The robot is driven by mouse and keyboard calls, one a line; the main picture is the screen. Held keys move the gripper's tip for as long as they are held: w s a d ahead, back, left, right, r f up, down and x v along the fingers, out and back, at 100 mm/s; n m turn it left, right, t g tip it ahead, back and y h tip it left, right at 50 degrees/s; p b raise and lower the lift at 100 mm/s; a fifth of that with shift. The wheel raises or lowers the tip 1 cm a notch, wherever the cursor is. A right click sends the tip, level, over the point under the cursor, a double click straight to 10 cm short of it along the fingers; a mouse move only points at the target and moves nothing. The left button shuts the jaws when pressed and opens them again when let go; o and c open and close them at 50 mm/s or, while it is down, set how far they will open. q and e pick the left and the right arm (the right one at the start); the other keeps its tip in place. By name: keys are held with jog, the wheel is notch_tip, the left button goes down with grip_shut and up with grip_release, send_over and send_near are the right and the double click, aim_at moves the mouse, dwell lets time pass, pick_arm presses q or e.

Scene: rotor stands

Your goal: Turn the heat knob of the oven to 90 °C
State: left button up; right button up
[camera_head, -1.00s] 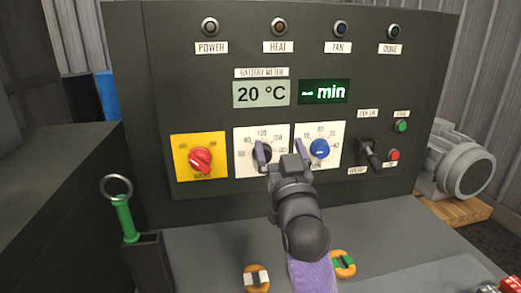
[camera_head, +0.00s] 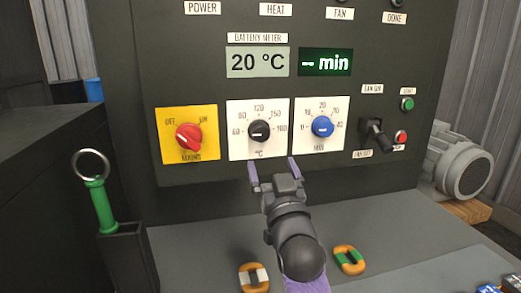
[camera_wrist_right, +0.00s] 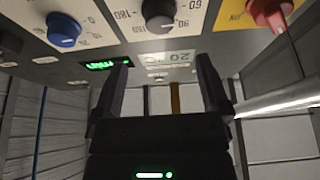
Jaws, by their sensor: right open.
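The heat knob (camera_head: 258,131) is a black dial on a white plate (camera_head: 237,150) marked in °C. Its light mark appears to face left, near the 60 label; the exact setting is too small to read. The display (camera_head: 257,62) above reads 20 °C. My right gripper (camera_head: 272,168) is open and empty, below and in front of the plate, apart from the knob. In the right wrist view the heat knob (camera_wrist_right: 158,14) is at the top, beyond the open fingers (camera_wrist_right: 163,78). My left gripper is not in view.
The red mains knob (camera_head: 188,137) is left of the heat knob, the blue minutes knob (camera_head: 322,127) right. A black fan lever (camera_head: 377,136) and green (camera_head: 407,104) and red (camera_head: 401,137) buttons stand farther right. A green-handled tool (camera_head: 100,204) stands at lower left.

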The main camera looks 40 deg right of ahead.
aim_at(262, 134)
jog(key=x, duration=0.9)
jog(key=shift+w+d+r, duration=0.15)
jog(key=shift+w+r, duration=0.1)
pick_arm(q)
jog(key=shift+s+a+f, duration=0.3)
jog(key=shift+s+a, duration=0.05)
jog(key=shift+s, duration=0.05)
